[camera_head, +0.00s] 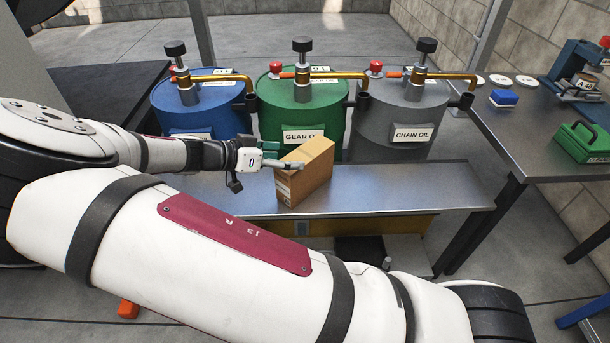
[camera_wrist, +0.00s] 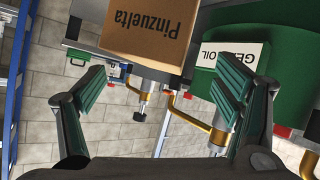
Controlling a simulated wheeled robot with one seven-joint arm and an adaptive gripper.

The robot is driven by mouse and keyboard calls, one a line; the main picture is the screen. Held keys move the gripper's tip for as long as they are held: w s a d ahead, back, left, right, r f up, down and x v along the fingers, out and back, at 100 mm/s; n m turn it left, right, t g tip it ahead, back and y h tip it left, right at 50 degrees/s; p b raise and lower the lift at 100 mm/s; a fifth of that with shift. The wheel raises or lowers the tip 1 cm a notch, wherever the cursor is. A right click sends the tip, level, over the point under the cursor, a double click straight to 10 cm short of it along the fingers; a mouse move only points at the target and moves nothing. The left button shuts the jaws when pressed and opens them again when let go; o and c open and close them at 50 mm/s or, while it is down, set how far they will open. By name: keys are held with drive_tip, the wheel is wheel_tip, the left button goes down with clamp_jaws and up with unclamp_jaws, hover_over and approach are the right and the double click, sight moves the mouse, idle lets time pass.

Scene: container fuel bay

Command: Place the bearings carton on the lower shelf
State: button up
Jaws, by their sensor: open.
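A brown carton (camera_head: 308,174) stands upright on the grey metal bench (camera_head: 420,187) in front of the drums. My gripper (camera_head: 282,157) is at the carton's upper left in the head view. In the wrist view my gripper (camera_wrist: 163,85) has its two green-padded fingers wide apart, with no carton clamped between them. Whether a finger touches the carton is unclear. I cannot tell which surface is the lower shelf; my arm hides much of the area below the bench.
Blue (camera_head: 200,105), green (camera_head: 303,113) and grey (camera_head: 403,118) drums with pumps and brass spouts stand behind the bench. At right, a dark table (camera_head: 530,135) holds a blue block (camera_head: 504,98) and a green case (camera_head: 586,142). Floor shows between table and bench.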

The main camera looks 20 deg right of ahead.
sight(295, 157)
drive_tip(key=shift+b+x, duration=1.2)
drive_tip(key=shift+x, duration=1.55)
drive_tip(key=shift+w, duration=0.1)
drive_tip(key=shift+c, duration=0.6)
drive_tip(key=shift+r, duration=0.1)
clamp_jaws()
